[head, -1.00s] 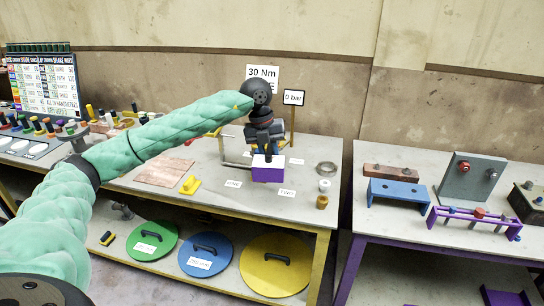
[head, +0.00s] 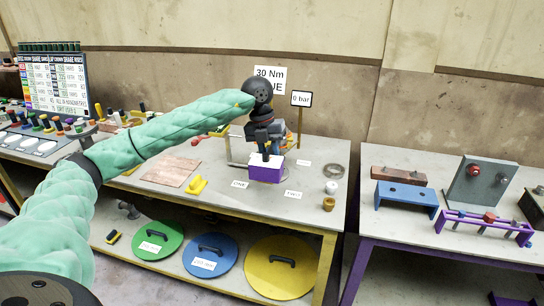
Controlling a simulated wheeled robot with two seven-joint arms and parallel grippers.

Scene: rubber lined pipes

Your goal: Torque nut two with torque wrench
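My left arm reaches in from the left, and my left gripper (head: 267,150) points down over the middle bench. Its fingers are small and dark against the purple block (head: 265,172) with a white top, so I cannot tell whether they are open or shut. The gripper partly hides what stands behind it. A sign reading 30 Nm (head: 270,76) is on the wall behind my wrist. Two white labels, one (head: 239,184) and two (head: 293,194), lie in front of the block. I cannot make out nut two or the torque wrench with certainty. My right gripper is not in view.
A 0 bar sign (head: 301,99) stands behind the block. A grey ring (head: 333,171) and small parts lie to its right. A yellow piece (head: 197,187) lies to its left. Another bench (head: 400,222) with blue and purple fixtures stands right, beyond a gap.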

